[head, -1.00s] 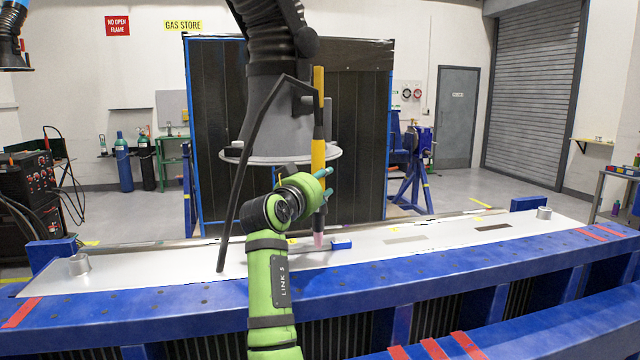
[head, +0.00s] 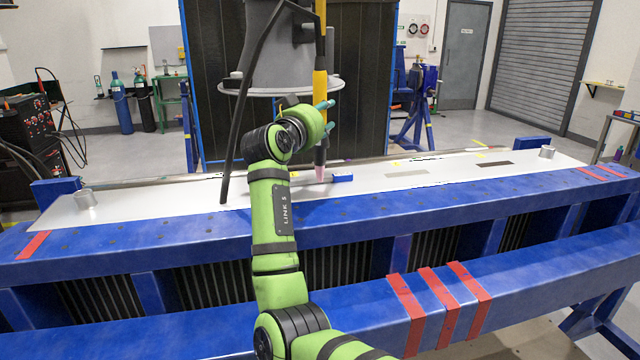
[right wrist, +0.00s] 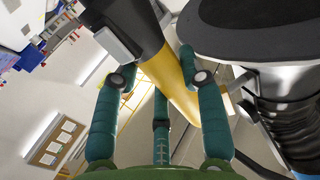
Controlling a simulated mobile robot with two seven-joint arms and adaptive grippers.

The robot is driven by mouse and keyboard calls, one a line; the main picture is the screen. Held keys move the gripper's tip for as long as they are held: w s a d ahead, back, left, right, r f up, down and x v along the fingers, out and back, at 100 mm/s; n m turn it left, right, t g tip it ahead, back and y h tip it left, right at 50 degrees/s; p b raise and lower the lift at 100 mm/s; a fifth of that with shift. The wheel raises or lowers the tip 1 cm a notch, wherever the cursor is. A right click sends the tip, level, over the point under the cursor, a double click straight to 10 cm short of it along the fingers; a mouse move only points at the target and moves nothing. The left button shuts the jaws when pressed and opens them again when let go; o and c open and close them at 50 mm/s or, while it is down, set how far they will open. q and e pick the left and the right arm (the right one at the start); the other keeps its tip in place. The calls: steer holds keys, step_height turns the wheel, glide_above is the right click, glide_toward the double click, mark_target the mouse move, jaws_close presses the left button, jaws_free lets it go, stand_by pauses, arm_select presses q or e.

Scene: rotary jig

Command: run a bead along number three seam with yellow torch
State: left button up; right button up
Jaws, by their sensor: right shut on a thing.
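The yellow torch (head: 320,95) stands nearly upright in the head view, with a dark lower part and a pinkish nozzle (head: 320,174) low over the white plate. I cannot tell whether the nozzle touches it. My right gripper (head: 327,115) is shut on the torch; its teal fingers also flank the yellow body in the right wrist view (right wrist: 165,90). A black cable (head: 240,120) drops from the torch's top to the plate. The white plate (head: 150,205) lies on the blue jig (head: 180,245). Seam numbers are not legible. My left gripper is out of view.
A grey hood with a round rim (head: 270,91) hangs just behind the torch. A small blue block (head: 342,178) sits right beside the nozzle. A blue beam with red stripes (head: 440,305) crosses in front.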

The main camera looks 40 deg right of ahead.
steer(key=shift+f, duration=0.2)
stand_by(0.6)
steer(key=shift+r, duration=0.15)
stand_by(0.5)
steer(key=shift+w+a, duration=0.3)
steer(key=shift+a, duration=0.3)
stand_by(0.4)
steer(key=w+a, duration=0.3)
steer(key=a, duration=0.3)
steer(key=shift+w, duration=0.15)
stand_by(4.8)
